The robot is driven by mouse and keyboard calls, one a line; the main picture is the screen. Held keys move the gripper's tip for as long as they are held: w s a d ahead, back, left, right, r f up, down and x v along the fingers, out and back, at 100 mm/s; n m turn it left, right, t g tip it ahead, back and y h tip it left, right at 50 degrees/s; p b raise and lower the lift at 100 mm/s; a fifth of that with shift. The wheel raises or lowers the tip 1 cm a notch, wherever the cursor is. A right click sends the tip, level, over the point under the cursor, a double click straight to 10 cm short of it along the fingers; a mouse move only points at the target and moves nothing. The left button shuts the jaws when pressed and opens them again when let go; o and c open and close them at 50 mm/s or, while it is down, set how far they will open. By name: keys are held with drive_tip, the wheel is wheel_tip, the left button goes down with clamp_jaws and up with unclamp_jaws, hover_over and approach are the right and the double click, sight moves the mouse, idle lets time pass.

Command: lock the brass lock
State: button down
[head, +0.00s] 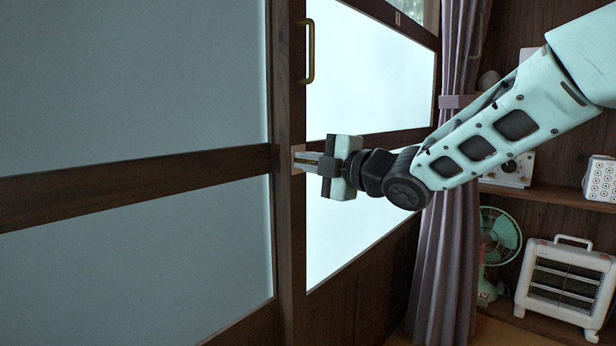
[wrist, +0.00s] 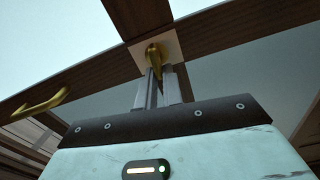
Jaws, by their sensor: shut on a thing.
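The brass lock (wrist: 153,52) shows in the wrist view as a small brass piece on a pale square plate (wrist: 172,46), fixed where the dark door rails meet. In the head view the plate (head: 298,150) shows on the door stile, and my fingers hide most of the lock. My gripper (head: 302,158) reaches it from the right, fingers level. In the wrist view my gripper (wrist: 158,76) has its fingertips at the lower end of the brass piece, shut on it. The lock's exact turn is hard to tell.
A brass pull handle (head: 310,52) stands above the lock on the same stile. Frosted panes (head: 130,80) fill the doors.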

drive_tip(key=shift+f+n+b, duration=0.2)
drive_tip(key=shift+n+b, duration=0.4)
drive_tip(key=shift+n, duration=0.1)
drive_tip(key=c, duration=1.5)
unclamp_jaws()
drive_tip(key=shift+c, duration=0.2)
drive_tip(key=p+v, duration=0.4)
drive_tip(key=v, duration=1.3)
drive_tip(key=shift+s, duration=0.2)
drive_tip(key=shift+d, duration=0.15)
